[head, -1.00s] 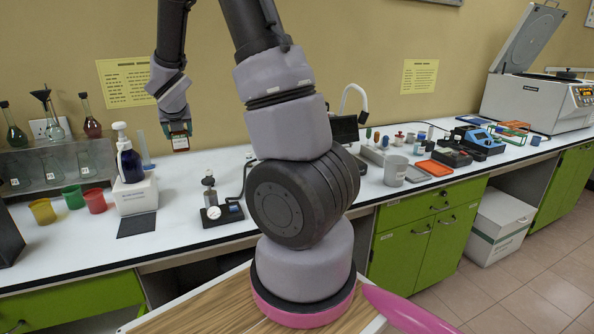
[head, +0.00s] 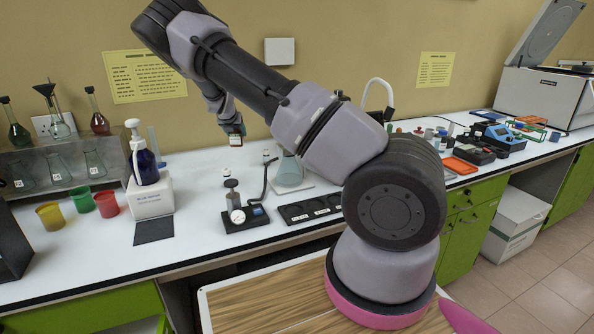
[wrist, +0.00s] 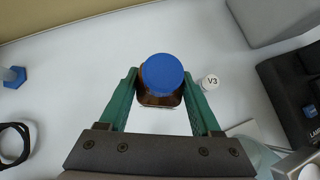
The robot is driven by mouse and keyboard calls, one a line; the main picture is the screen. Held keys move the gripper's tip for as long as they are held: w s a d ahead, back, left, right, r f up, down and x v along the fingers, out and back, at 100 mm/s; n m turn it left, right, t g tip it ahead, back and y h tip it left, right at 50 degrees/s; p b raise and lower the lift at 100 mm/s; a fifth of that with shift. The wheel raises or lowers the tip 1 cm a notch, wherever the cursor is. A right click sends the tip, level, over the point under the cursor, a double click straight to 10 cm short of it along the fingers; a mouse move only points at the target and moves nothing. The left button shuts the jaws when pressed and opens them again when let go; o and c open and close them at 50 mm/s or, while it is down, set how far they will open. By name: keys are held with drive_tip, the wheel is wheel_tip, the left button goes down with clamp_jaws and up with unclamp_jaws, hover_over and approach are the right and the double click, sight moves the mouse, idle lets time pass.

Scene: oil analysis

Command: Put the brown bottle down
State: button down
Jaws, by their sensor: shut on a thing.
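The brown bottle (wrist: 160,98) has a blue cap and shows between the two green fingers in the wrist view. My gripper (wrist: 158,90) is shut on it, one finger on each side. In the head view my gripper (head: 233,126) hangs above the white bench, and the bottle (head: 236,139) shows at its tip with a pale label. The bottle looks held above the bench top; the exact gap under it cannot be told.
A small white-capped item marked V3 (wrist: 209,82) stands just right of the bottle in the wrist view. A gauge device (head: 238,214), a conical flask (head: 289,170) and a black tray (head: 310,208) are nearby. A blue bottle (head: 145,165) stands on a white box (head: 150,197) at left.

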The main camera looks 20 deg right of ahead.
drive_tip(key=a+f, duration=0.1)
drive_tip(key=f, duration=0.1)
drive_tip(key=w+f, duration=0.1)
drive_tip(key=f, duration=0.1)
drive_tip(key=a+f, duration=0.1)
drive_tip(key=f, duration=0.1)
drive_tip(key=shift+w+a+f, duration=0.2)
drive_tip(key=shift+a, duration=0.1)
drive_tip(key=shift+f, duration=1.95)
drive_tip(key=shift+f, duration=0.1)
drive_tip(key=shift+c, duration=0.4)
unclamp_jaws()
drive_tip(key=shift+f, duration=0.1)
